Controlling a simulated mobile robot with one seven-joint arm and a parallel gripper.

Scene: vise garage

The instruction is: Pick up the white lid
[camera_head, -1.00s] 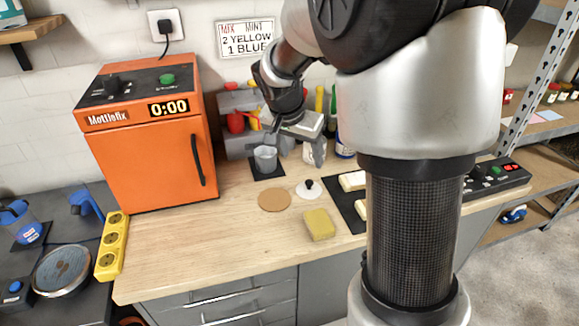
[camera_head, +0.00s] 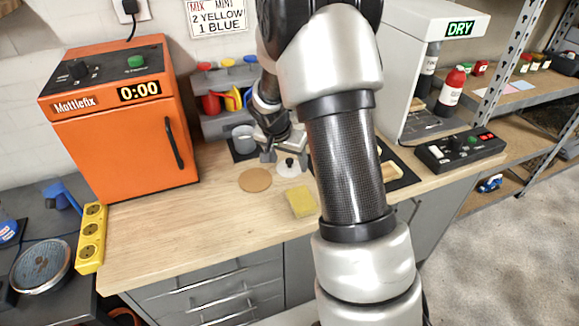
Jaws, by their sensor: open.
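The white lid (camera_head: 285,171) is a small round disc with a black knob, lying flat on the wooden worktop (camera_head: 190,240). It is just right of a round cork-coloured mat (camera_head: 255,180). My gripper (camera_head: 286,157) is open and points down at the lid, with one finger to each side of the knob in the picture. I cannot tell whether the fingers touch the lid. My arm hides the worktop to the right of it.
A yellow sponge (camera_head: 301,203) lies in front of the lid. An orange oven (camera_head: 120,135) stands left. A white dryer cabinet (camera_head: 405,50) and control box (camera_head: 460,150) are right. The front-left worktop is clear.

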